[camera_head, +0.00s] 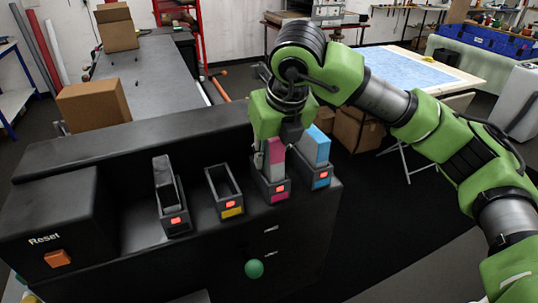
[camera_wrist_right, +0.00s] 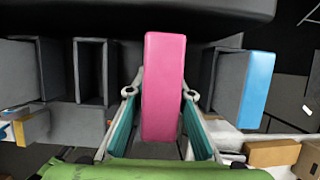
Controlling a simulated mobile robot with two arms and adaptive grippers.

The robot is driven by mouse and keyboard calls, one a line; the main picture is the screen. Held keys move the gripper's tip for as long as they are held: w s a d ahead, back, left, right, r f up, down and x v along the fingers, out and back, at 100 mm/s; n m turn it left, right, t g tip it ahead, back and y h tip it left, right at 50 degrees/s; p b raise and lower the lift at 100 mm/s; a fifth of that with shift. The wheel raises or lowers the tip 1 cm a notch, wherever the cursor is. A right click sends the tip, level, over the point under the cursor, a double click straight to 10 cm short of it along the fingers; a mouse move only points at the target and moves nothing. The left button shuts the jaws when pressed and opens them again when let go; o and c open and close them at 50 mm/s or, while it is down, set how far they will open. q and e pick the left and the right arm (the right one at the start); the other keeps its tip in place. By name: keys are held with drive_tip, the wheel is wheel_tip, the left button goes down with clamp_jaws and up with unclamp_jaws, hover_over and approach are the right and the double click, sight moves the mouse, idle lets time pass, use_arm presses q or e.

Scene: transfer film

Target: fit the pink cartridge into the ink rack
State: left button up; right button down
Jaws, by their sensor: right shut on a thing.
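The pink cartridge (camera_head: 276,151) stands upright over the magenta-labelled slot (camera_head: 278,189) of the ink rack on the black machine. Its lower end meets the slot's mouth; I cannot tell how deep it sits. My right gripper (camera_head: 271,162) is shut on the cartridge from above, with a finger on either side. The wrist view also shows the pink cartridge (camera_wrist_right: 163,85) between the fingers. The blue cartridge (camera_head: 316,146) stands in the cyan-labelled slot (camera_head: 321,180) to the right. My left gripper is not in view.
The yellow-labelled slot (camera_head: 225,192) to the left is empty. A dark slot (camera_head: 172,205) further left has a tall grey piece in it. The Reset box (camera_head: 50,235) with an orange button is at the far left. A green knob (camera_head: 254,269) sits on the machine's front.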

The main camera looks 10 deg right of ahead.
sight(278, 140)
drive_tip(key=shift+w+f, duration=0.25)
drive_tip(key=shift+w, duration=0.05)
drive_tip(key=c, duration=1.8)
unclamp_jaws()
drive_tip(key=shift+o, duration=0.2)
drive_tip(key=shift+s+r, duration=0.25)
drive_tip(key=shift+r, duration=0.35)
drive_tip(key=b+v, duration=0.3)
drive_tip(key=v, duration=0.7)
drive_tip(key=shift+r, duration=0.25)
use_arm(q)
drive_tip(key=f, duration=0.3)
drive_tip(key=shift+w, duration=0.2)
use_arm(e)
drive_tip(key=shift+s+d+r, duration=0.1)
drive_tip(key=shift+s+r, duration=0.2)
drive_tip(key=shift+r, duration=0.2)
